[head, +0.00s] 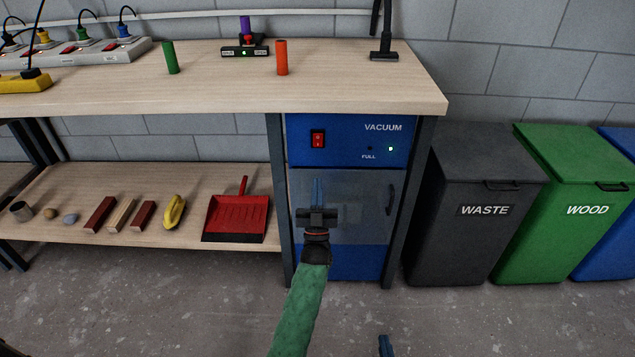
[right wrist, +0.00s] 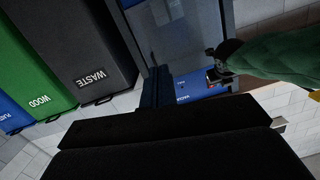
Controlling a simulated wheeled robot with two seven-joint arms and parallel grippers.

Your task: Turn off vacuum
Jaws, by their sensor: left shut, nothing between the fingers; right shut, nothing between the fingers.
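The vacuum (head: 345,128) is a blue cabinet under the right end of the workbench. Its red rocker switch (head: 318,138) is on the upper left of the panel. My left gripper (head: 318,185) is shut and empty, pointing up below the switch, before the cabinet's grey see-through door (head: 365,200). My right gripper (head: 385,345) just shows at the bottom edge; its shut blue fingers (right wrist: 156,88) also show in the right wrist view.
A grey WASTE bin (head: 480,245) and a green WOOD bin (head: 555,250) stand right of the cabinet. A red dustpan (head: 237,217) lies on the lower shelf at left. The bench top holds a green cylinder (head: 170,57) and an orange cylinder (head: 282,57).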

